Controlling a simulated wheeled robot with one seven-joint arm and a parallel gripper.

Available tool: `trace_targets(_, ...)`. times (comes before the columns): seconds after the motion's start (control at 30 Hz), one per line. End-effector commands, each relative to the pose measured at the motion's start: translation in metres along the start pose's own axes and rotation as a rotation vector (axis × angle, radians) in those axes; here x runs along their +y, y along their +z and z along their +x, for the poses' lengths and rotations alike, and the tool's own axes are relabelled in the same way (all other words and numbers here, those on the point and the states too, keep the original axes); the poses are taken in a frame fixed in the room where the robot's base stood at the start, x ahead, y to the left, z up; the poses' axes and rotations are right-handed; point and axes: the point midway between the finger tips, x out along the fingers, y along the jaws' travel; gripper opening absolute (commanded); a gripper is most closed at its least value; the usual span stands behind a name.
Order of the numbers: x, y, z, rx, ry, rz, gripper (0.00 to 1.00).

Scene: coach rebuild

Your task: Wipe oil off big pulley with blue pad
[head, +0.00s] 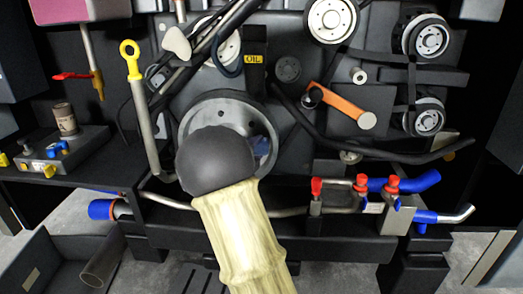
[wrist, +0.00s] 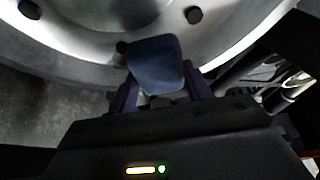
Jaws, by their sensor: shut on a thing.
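The big pulley (head: 215,103) is a large pale metal wheel at the middle of the engine in the head view. My arm covers its lower part. In the wrist view the grey pulley face (wrist: 75,40) fills the top, with dark bolt heads. My gripper (wrist: 160,92) is shut on the blue pad (wrist: 157,62), a small dark blue block between the two fingers. The pad overlaps the pulley's lower rim in the picture; I cannot tell if it touches. In the head view a bluish patch (head: 262,145) shows beside my arm, and my gripper is hidden. I cannot make out any oil.
An orange lever (head: 340,105) and dark hoses lie right of the pulley. A yellow-ringed dipstick (head: 130,50) stands to its left. Pipes with red and blue fittings (head: 390,185) run below right. Smaller pulleys (head: 332,18) sit above right.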

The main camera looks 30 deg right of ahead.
Motion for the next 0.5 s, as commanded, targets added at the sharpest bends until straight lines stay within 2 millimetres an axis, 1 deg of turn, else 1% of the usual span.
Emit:
trace_targets(0.03, -0.001, 0.006, -0.002, -0.007, 0.000, 0.000, 0.31)
trace_targets(0.23, 0.000, 0.019, -0.008, -0.006, 0.001, 0.000, 0.31)
trace_targets(0.33, 0.000, 0.022, -0.010, -0.005, 0.001, -0.001, 0.31)
trace_targets(0.5, 0.001, 0.022, -0.011, -0.003, 0.001, -0.001, 0.31)
